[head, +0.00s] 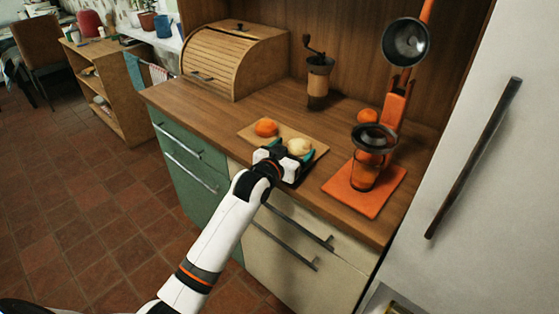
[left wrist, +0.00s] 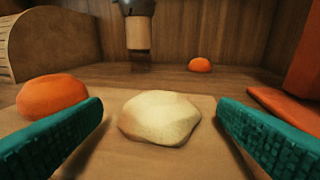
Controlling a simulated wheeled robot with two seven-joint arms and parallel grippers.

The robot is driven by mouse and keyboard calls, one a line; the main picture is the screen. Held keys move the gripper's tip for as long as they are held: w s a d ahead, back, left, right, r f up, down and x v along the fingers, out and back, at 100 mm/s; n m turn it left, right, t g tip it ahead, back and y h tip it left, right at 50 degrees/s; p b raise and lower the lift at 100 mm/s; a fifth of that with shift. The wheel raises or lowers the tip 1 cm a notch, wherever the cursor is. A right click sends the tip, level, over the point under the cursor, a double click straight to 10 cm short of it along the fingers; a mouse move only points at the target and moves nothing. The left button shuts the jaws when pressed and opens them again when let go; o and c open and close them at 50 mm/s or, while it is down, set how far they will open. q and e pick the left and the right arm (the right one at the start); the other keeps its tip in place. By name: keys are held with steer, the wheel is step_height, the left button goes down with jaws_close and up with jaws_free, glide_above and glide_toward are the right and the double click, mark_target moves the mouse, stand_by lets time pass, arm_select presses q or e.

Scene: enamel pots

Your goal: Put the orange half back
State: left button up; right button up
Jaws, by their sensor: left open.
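An orange piece (head: 266,127) lies on the left part of a small wooden board (head: 247,134); it is also at the left in the left wrist view (left wrist: 50,96). A pale cream, lumpy, roundish piece (head: 300,146) lies on the same board. In the left wrist view this pale piece (left wrist: 160,118) sits between the teal fingers, apart from both. My left gripper (head: 291,153) is open at the board's front edge. My right gripper is not in view.
An orange lever juicer (head: 394,107) stands to the right on its orange base (head: 387,192), with a glass (head: 363,178) under its dark cup. A coffee grinder (head: 318,82) and a wooden bread box (head: 235,62) stand behind. The counter (head: 195,106) is clear left of the board.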

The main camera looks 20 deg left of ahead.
arm_select(q)
steer(key=v, duration=0.9)
steer(key=shift+s, duration=0.25)
